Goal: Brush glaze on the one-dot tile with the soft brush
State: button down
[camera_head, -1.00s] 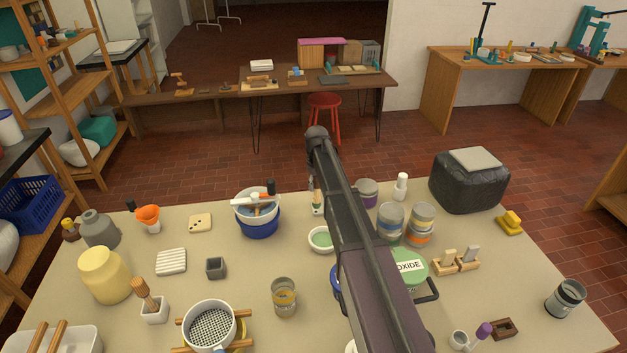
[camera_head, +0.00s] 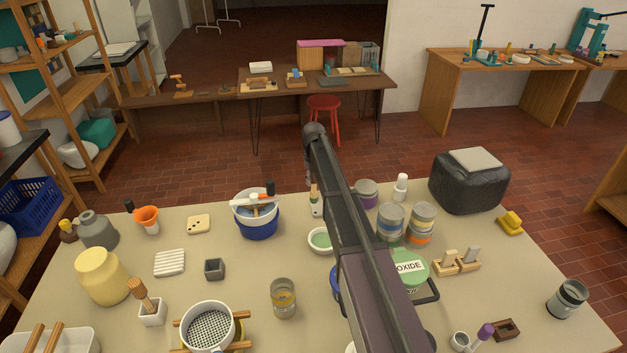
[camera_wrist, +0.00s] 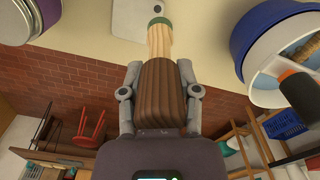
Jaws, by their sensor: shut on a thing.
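My gripper (camera_wrist: 157,88) is shut on the soft brush (camera_wrist: 160,42), holding it by its brown wooden handle. The brush has a pale section and a green band. It also shows in the head view (camera_head: 315,192), just left of my arm. A white tile with one dark dot (camera_wrist: 124,22) lies past the brush end in the wrist view. The green band overlaps this tile in the picture. I cannot tell whether the bristles touch it. In the head view my arm hides most of this area. A small white bowl of green liquid (camera_head: 320,241) stands nearby.
A blue basin (camera_head: 258,224) with tools across it stands left of the brush. A tile with several dots (camera_head: 198,224) lies farther left. Jars (camera_head: 390,222) and a green oxide tub (camera_head: 412,270) stand close on the right of my arm.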

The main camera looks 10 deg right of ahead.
aim_at(314, 191)
jog(key=shift+f+b, duration=2)
jog(key=shift+f, duration=0.15)
jog(key=shift+f+b, duration=0.6)
jog(key=shift+d, duration=0.15)
jog(key=d, duration=0.3)
jog(key=shift+d+r, duration=0.15)
jog(key=shift+d, duration=0.15)
jog(key=shift+d, duration=1.6)
jog(key=shift+w, duration=0.15)
